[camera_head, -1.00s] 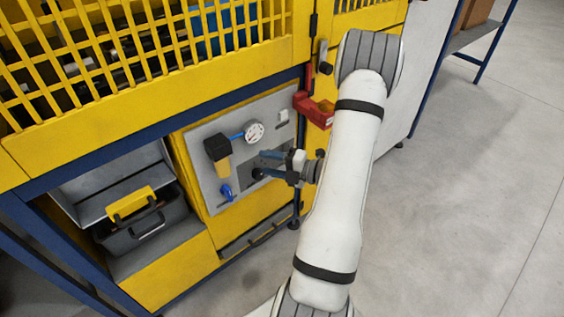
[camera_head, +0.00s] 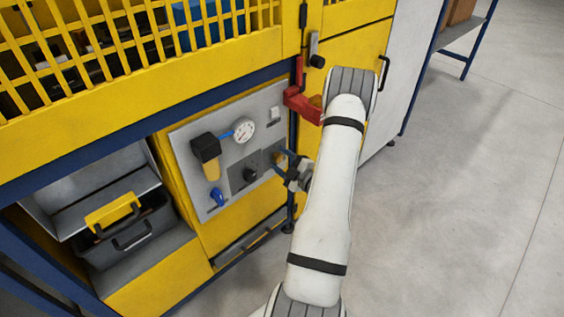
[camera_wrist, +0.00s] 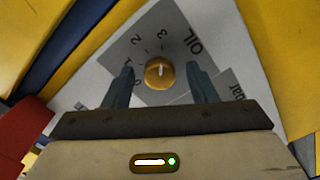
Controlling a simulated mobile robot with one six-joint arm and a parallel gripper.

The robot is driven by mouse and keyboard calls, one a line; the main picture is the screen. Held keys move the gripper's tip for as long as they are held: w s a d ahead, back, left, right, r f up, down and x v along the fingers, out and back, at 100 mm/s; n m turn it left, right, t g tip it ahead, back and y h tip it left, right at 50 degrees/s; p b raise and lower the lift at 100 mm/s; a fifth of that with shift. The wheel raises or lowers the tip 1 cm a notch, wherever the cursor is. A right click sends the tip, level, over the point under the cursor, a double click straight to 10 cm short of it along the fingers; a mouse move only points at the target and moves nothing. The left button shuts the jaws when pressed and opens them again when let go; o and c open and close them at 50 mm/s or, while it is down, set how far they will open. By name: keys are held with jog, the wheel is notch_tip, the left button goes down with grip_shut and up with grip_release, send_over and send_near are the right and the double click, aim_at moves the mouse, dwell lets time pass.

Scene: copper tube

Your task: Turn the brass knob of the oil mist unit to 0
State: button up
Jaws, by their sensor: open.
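The brass knob (camera_wrist: 159,73) sits on the grey panel of the oil mist unit in the wrist view. Its light mark points up in the picture, roughly toward the printed 3.
The panel (camera_head: 183,140) also holds a gauge (camera_head: 244,129), a black and amber filter unit (camera_head: 207,155), a blue valve (camera_head: 217,197) and a black knob (camera_head: 250,174). A red bracket (camera_head: 303,103) juts out above my gripper. A grey toolbox (camera_head: 135,234) stands at left.

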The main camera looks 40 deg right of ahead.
jog(key=shift+w, duration=0.15)
jog(key=shift+c, duration=0.2)
jog(key=c, duration=0.9)
